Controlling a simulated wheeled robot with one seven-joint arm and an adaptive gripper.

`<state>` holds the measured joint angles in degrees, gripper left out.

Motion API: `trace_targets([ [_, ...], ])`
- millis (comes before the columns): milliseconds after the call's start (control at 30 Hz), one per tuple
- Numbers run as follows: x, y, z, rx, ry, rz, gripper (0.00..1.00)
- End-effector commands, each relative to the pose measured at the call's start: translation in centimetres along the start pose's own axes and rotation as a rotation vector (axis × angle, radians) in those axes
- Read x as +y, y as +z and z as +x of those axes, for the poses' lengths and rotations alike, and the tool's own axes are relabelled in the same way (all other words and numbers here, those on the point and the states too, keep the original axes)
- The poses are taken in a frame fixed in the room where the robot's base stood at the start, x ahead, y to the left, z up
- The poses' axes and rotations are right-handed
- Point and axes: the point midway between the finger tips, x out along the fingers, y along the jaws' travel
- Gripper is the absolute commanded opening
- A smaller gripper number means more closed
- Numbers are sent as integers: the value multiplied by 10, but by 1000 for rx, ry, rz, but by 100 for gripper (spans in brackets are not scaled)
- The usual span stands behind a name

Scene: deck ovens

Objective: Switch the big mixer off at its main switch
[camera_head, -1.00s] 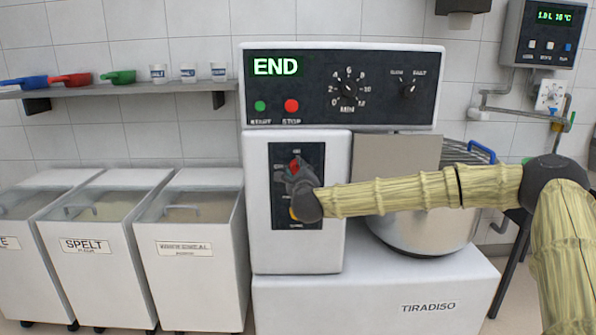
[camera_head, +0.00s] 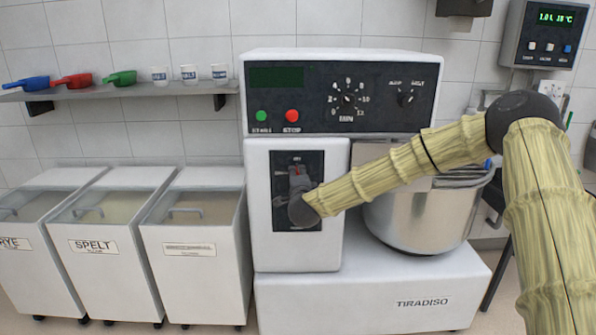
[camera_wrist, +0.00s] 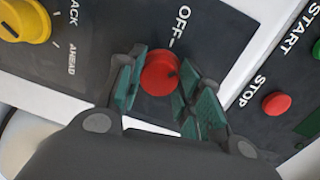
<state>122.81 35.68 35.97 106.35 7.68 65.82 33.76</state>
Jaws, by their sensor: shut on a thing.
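The big mixer (camera_head: 390,295) stands in the middle of the head view, white with a steel bowl. Its main switch, a red round knob (camera_wrist: 158,74), sits on a dark plate beside the word OFF in the wrist view. A dark mark shows on the knob, but I cannot tell exactly where it points. My gripper (camera_head: 297,180) is at this plate, its green-padded fingers (camera_wrist: 163,92) shut on the knob from both sides. In the head view my gripper covers most of the knob. The mixer's display (camera_head: 276,77) is dark.
A yellow knob (camera_wrist: 26,20) sits on the same plate. Green and red START and STOP buttons (camera_head: 291,115) are above. Flour bins (camera_head: 200,280) stand left, below a shelf (camera_head: 130,92) with scoops and cups. A water panel (camera_head: 540,35) hangs at upper right.

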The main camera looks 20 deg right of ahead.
Motion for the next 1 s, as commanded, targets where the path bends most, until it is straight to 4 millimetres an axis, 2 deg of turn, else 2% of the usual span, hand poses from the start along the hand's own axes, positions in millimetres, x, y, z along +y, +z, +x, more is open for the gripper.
trace_targets([
  [33,-8,1,1,3,-2,-46,12],
  [600,-6,2,1,41,34,-535,12],
  [1000,-3,2,1,54,47,-692,12],
])
